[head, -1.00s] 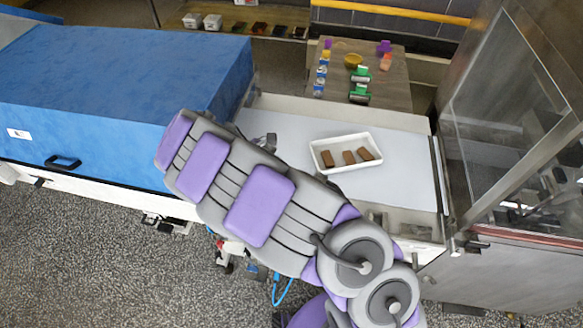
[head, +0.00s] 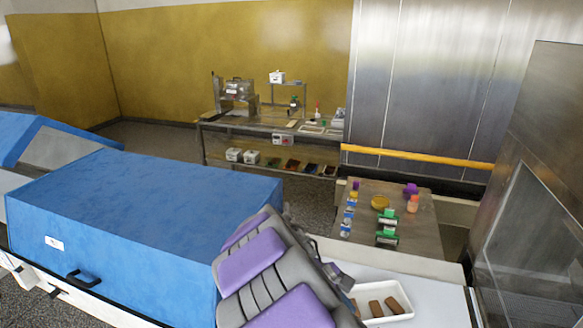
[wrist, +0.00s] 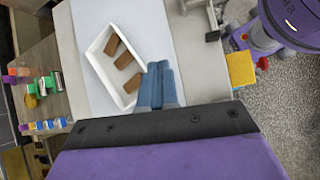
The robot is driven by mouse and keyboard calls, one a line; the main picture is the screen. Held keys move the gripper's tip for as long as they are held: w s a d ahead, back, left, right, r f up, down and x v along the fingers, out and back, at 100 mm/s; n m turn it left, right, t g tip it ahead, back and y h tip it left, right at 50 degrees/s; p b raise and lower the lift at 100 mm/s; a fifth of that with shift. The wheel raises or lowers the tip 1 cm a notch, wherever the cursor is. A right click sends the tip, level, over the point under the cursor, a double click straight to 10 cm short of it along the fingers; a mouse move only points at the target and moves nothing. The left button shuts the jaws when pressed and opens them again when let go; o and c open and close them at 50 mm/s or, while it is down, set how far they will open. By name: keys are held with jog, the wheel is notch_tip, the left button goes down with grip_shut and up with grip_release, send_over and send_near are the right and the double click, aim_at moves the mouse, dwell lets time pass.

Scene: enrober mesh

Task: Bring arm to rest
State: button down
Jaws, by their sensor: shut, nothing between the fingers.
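My arm, grey with purple pads, reaches up from the bottom of the head view. My gripper (wrist: 158,86) shows in the wrist view as two blue-grey fingers pressed together with nothing between them. It is over the light belt surface, its tips by the edge of a white tray (wrist: 92,52). The tray holds brown bars (wrist: 127,61) and lies on the belt. In the head view the tray (head: 408,317) is partly hidden by my arm. In that view my gripper is mostly hidden behind the arm.
A large blue cover (head: 130,225) stands left of my arm. A machine with a clear panel (head: 535,240) stands at the right. Behind the belt is a small table (head: 408,236) with bottles and coloured items. A shelved bench (head: 255,139) is farther back.

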jog(key=s+d+r+m+g+y, duration=0.1)
jog(key=s+d+r+m, duration=0.15)
jog(key=s, duration=0.25)
jog(key=s+d+r+m+y, duration=0.2)
jog(key=s+d+m, duration=0.1)
jog(key=s, duration=0.2)
jog(key=s+a+m+y, duration=0.2)
jog(key=s+m, duration=0.1)
jog(key=s, duration=0.6)
jog(key=s+a+f+m+y+b, duration=0.1)
jog(key=s+m, duration=0.3)
jog(key=s, duration=0.5)
jog(key=shift+s+a+y, duration=0.25)
jog(key=shift+a+y, duration=0.2)
jog(key=shift+y, duration=0.45)
jog(key=shift+d, duration=0.1)
